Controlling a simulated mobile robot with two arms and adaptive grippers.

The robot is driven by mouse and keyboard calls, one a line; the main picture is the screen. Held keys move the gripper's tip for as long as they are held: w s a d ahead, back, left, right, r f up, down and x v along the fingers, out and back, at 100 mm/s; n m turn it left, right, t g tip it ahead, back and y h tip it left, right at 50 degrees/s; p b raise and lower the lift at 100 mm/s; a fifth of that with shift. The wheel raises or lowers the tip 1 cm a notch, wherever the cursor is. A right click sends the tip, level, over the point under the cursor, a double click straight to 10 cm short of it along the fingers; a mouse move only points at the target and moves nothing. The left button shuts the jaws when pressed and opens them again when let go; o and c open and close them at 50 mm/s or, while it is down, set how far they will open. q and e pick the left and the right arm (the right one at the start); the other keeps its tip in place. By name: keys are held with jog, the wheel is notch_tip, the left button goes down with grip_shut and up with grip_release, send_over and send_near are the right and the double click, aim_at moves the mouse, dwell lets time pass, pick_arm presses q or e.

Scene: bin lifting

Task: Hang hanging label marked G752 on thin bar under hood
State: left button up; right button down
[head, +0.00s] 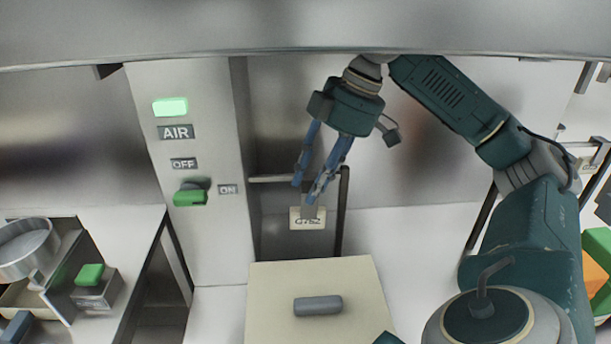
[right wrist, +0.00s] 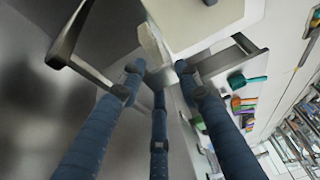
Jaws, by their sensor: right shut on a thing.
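The hanging label (head: 308,221) is a small cream plate with a grey stem on top. Its dark marking is blurred but looks like G752. My right gripper (head: 308,192) is shut on the label's stem, and the plate hangs below the fingertips. In the head view the gripper's fingers overlap the bar, and I cannot tell whether label and bar touch. In the right wrist view my blue fingers (right wrist: 158,78) close together near dark bar-like parts. My left gripper is not in view.
A grey panel (head: 180,230) with AIR, OFF and ON signs and a green switch stands left of the bar. A cream board with a grey handle (head: 318,306) is below. A pot (head: 27,250) and a green-topped block (head: 92,280) are at left.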

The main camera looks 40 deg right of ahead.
jog(key=shift+w+d+r+p, duration=0.2)
jog(key=shift+w+d+p, duration=0.25)
jog(key=shift+d, duration=0.1)
jog(key=shift+w+d+p, duration=0.75)
jog(key=shift+w+d, duration=0.35)
jog(key=shift+w, duration=0.25)
jog(key=shift+w+d+p, duration=0.75)
jog(key=shift+w+d, duration=0.3)
jog(key=shift+w, duration=0.25)
jog(key=shift+w+d+f, duration=0.15)
jog(key=shift+f, duration=0.1)
jog(key=shift+f+b, duration=0.45)
jog(key=shift+f, duration=0.25)
jog(key=c, duration=1.2)
grip_release()
jog(key=shift+o, duration=0.2)
jog(key=shift+r, duration=0.1)
